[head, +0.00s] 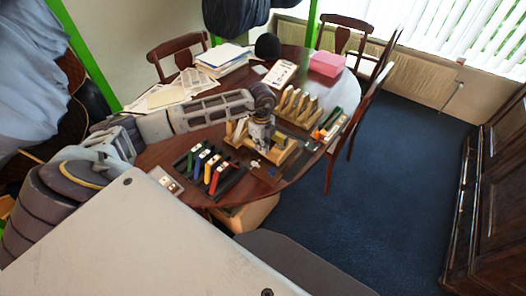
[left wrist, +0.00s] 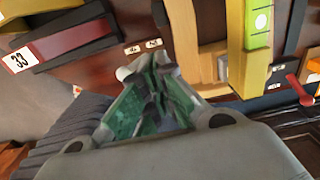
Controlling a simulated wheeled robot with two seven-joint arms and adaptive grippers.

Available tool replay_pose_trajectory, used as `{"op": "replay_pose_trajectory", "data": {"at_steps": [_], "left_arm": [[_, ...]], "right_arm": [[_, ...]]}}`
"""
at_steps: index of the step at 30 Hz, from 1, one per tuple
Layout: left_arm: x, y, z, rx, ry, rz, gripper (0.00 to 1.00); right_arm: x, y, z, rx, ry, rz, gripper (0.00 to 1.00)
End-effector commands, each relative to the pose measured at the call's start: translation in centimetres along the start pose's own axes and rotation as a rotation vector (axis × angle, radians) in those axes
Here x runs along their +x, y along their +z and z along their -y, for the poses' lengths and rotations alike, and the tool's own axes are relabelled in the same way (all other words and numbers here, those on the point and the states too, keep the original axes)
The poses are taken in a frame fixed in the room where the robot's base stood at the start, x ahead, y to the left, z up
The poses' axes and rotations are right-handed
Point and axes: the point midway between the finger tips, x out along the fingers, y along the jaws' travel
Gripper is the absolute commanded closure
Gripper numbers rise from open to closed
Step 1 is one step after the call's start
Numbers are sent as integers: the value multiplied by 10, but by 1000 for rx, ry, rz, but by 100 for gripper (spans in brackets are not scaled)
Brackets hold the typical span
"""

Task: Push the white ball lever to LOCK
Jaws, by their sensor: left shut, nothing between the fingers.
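My left gripper (head: 260,146) is over the wooden fixture (head: 285,152) on the table in the head view. In the left wrist view its green-padded fingers (left wrist: 155,92) are closed together with nothing between them. Beyond the fingertips are wooden blocks and a yellow bar (left wrist: 257,45) with a round white mark. A red lever (left wrist: 300,88) lies near the right edge of that view, beside small white labels. I cannot clearly make out a white ball lever or the word LOCK; the gripper covers part of the fixture. My right gripper is not in view.
A dark rack with coloured bars (head: 208,170) stands left of the fixture. A wooden slotted rack (head: 297,107) stands behind it. Orange and green pieces (head: 320,132) lie to the right. Papers (head: 222,58) and a pink box (head: 327,63) are farther back. Chairs surround the table.

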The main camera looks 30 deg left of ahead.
Motion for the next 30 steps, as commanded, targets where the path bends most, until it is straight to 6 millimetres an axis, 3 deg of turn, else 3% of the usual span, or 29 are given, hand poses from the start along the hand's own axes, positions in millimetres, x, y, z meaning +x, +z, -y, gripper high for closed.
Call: {"op": "replay_pose_trajectory", "data": {"at_steps": [13, 30], "left_arm": [[-23, 0, 0, 0, -1, -1, 100], [-29, 0, 0, 0, 0, 0, 100]], "right_arm": [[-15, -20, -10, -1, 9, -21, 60], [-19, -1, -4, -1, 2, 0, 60]]}}
